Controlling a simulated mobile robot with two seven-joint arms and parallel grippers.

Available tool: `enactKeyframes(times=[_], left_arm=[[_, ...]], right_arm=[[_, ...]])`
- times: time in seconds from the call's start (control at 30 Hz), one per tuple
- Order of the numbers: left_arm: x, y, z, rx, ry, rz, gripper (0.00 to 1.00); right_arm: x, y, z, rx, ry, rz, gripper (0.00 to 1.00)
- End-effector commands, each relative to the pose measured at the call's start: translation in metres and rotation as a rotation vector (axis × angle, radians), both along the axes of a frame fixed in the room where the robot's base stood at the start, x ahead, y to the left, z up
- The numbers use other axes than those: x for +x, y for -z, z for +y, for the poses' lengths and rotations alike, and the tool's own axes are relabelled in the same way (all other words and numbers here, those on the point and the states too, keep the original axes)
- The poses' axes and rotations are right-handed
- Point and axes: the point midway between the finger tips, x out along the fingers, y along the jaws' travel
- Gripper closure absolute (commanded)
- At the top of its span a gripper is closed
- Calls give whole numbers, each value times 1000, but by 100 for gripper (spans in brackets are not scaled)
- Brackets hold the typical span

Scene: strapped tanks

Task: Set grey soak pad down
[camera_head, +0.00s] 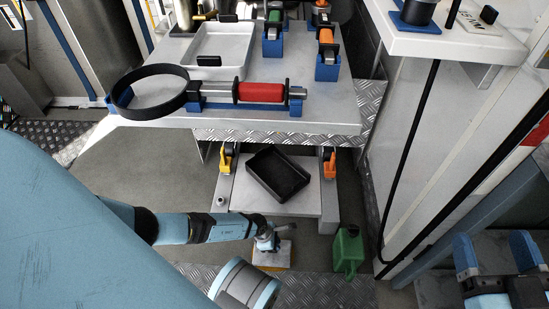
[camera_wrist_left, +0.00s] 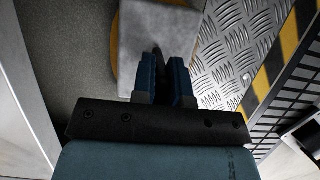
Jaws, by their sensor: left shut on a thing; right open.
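The grey soak pad (camera_head: 284,258) is a pale flat square low in the head view, below the low platform; it also fills the upper middle of the left wrist view (camera_wrist_left: 155,30). My left gripper (camera_head: 268,240) is above the pad, and in the left wrist view its blue fingers (camera_wrist_left: 165,85) are shut on a dark upright piece at the pad. A yellow edge (camera_wrist_left: 117,45) shows beside and under the pad. I cannot tell whether the pad rests on the floor. My right gripper (camera_head: 495,258) is open and empty at the far right.
A green jerrycan (camera_head: 348,250) stands right of the pad. A black tray (camera_head: 278,174) sits on the low platform (camera_head: 250,200) behind. The workbench (camera_head: 230,125) above holds a red cylinder (camera_head: 262,92), a black ring and a white tray (camera_head: 222,48). Grey floor is open at left.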

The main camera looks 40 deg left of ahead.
Motion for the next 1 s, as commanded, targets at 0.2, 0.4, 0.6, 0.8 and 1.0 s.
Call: enactKeyframes(times=[0.2,0.4,0.6,0.8,1.0], left_arm=[[1,3,1,-1,-1,-1,100],[1,6,1,0,0,-1,84],[0,6,1,0,0,-1,61],[0,5,1,-1,-1,-1,61],[-3,-21,8,2,0,-1,61]], right_arm=[[0,-1,-1,-9,1,-16,26],[0,-1,0,-8,0,-15,26],[0,0,0,-8,0,-14,26],[0,0,0,-8,0,-14,26],[-1,-12,1,16,-8,32,26]])
